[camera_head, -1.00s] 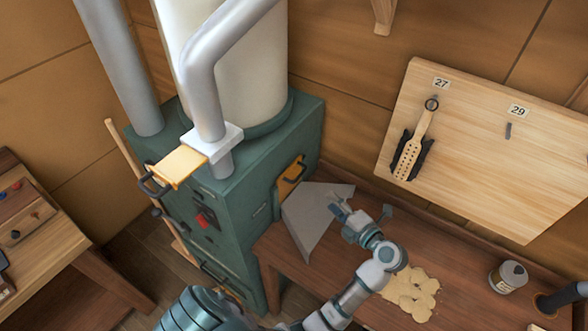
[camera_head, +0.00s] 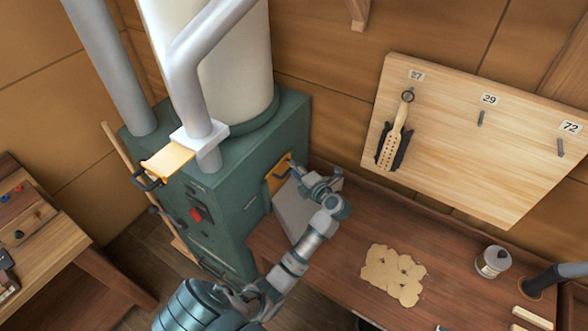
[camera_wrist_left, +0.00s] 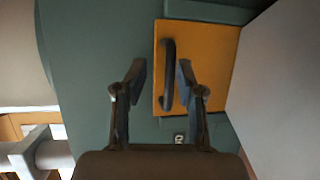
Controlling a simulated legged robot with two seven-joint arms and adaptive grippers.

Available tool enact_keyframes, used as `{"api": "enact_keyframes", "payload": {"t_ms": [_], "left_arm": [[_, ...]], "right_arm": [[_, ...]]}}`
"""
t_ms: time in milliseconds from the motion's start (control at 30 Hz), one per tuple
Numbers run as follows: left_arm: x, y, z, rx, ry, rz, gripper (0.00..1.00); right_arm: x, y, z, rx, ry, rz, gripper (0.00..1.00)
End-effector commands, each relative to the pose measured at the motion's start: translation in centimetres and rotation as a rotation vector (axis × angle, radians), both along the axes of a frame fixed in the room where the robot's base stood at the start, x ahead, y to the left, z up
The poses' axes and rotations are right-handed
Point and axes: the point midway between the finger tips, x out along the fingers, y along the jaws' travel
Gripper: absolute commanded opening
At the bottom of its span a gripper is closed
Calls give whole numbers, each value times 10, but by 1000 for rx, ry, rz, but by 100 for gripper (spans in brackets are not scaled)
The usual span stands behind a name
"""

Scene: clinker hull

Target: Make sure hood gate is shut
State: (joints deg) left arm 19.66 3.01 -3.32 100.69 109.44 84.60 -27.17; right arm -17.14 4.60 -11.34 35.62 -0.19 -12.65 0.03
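A yellow-orange gate plate (camera_head: 277,178) with a dark handle is on the side of the green cabinet, just above a grey sloping hood (camera_head: 294,212). My left gripper (camera_head: 299,172) is at this plate. In the left wrist view the plate (camera_wrist_left: 207,62) shows its dark upright handle (camera_wrist_left: 168,75) between the two spread fingers of my left gripper (camera_wrist_left: 160,72). I cannot tell whether either finger touches the handle. A second yellow plate (camera_head: 167,160) with a dark handle sticks out from a white collar on the grey duct. My right gripper is out of view.
The green cabinet (camera_head: 225,200) carries a red switch. A brown bench (camera_head: 345,225) holds a pale shavings pile (camera_head: 392,275), a jar (camera_head: 493,262) and a grey pipe (camera_head: 560,276). A numbered pegboard (camera_head: 450,150) stands behind, with a brush-like tool (camera_head: 395,138) on it.

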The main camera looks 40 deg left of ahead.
Motion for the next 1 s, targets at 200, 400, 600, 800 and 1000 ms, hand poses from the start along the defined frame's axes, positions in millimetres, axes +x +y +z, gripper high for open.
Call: {"api": "enact_keyframes", "payload": {"t_ms": [200,400,600,800,1000], "left_arm": [[-2,17,-6,-12,1,5,25],[-1,16,-5,-10,2,5,0],[-1,9,-4,0,2,10,0],[-1,7,-47,-7,5,4,0],[-1,6,-84,-6,4,1,0]], "right_arm": [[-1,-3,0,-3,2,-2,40],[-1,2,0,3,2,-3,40],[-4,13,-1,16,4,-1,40],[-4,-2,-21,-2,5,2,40],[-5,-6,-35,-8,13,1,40]]}}
